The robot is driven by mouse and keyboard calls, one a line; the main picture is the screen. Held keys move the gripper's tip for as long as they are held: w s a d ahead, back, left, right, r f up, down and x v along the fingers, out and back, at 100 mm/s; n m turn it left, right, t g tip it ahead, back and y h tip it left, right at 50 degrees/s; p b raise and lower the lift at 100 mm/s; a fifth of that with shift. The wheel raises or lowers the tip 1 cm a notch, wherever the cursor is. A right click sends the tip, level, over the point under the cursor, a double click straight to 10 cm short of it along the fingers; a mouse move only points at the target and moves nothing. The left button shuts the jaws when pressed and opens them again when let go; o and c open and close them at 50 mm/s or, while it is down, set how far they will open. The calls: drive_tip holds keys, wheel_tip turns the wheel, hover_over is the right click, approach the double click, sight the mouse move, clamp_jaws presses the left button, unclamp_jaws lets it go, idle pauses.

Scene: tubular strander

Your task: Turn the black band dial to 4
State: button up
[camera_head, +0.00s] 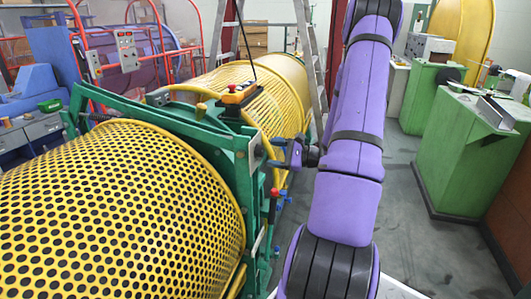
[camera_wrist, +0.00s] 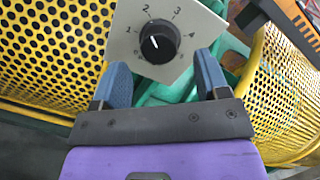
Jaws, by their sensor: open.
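The black dial (camera_wrist: 159,43) sits on a pale square plate (camera_wrist: 122,45) at the top middle of the wrist view. Numbers are printed around it; 1, 2, 3 and 4 run from left over the top to the right. Its white pointer mark aims to the upper left, around 1 to 2. My gripper (camera_wrist: 161,60) is open, its two blue fingers pointing towards the plate, one low on each side of the dial. No finger visibly touches the dial. In the head view my gripper (camera_head: 288,154) is beside the green frame, where I cannot make out the dial clearly.
Yellow perforated guards (camera_head: 110,215) flank the green frame (camera_head: 215,150). A red-handled lever (camera_head: 273,200) hangs below my gripper. A ladder (camera_head: 310,60) stands behind. Open floor (camera_head: 425,240) lies right, before a green cabinet (camera_head: 465,150).

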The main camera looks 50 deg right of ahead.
sight(263, 152)
drive_tip(key=shift+x, duration=1.65)
drive_tip(key=shift+a, duration=0.1)
drive_tip(key=c, duration=0.9)
